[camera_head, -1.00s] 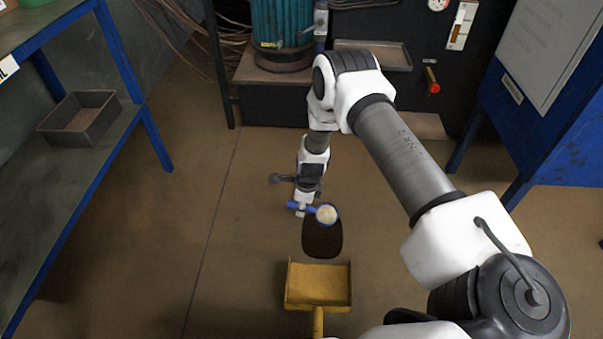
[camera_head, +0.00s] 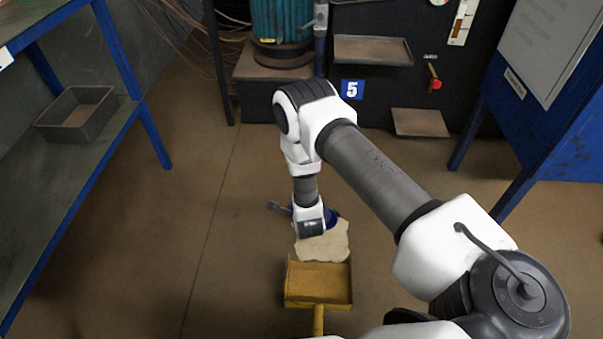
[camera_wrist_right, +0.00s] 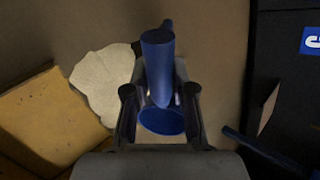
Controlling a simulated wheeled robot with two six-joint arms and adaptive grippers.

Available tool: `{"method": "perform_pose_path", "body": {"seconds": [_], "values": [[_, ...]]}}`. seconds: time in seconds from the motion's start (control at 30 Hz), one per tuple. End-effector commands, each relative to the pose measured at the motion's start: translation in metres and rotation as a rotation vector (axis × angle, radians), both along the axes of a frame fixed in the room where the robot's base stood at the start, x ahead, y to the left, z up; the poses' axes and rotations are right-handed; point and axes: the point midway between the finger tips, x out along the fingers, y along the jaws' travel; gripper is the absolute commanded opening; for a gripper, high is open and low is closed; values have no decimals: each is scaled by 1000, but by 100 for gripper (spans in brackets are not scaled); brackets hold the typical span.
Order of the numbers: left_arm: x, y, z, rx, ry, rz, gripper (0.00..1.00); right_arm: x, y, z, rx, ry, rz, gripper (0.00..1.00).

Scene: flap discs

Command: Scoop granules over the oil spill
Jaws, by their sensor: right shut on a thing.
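My right gripper (camera_wrist_right: 160,96) is shut on the blue scoop (camera_wrist_right: 158,60); in the head view only a bit of the scoop (camera_head: 332,217) shows beside my wrist. The scoop is low over the floor, at the far edge of a pale granule patch (camera_head: 323,244), which also shows in the wrist view (camera_wrist_right: 103,82). The patch lies where the dark oil spill was, and no dark oil is visible around it. Whether the scoop holds granules cannot be told. My left gripper is not in view.
A yellow dustpan (camera_head: 318,284) lies on the floor just nearer than the granules. A blue-framed shelf with a grey tray (camera_head: 77,113) stands at left. A dark machine with a teal motor (camera_head: 282,24) stands behind. Floor left of the patch is free.

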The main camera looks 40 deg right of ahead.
Motion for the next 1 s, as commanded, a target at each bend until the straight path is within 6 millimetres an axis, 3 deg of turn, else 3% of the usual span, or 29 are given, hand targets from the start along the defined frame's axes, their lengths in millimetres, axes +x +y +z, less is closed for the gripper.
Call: {"method": "perform_pose_path", "body": {"seconds": [0.13, 0.33, 0.5, 0.7, 1.0], "values": [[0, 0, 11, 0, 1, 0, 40, 4, -4, 11, 89, 115, 35, 0], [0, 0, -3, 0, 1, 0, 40, 9, -8, 15, 228, 303, 96, 0], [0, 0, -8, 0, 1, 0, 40, 14, -10, 35, 342, 456, 125, 0], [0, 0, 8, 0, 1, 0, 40, 18, -13, 57, 465, 626, 156, 0], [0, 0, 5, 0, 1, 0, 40, 18, -13, 62, 523, 706, 170, 0]]}}
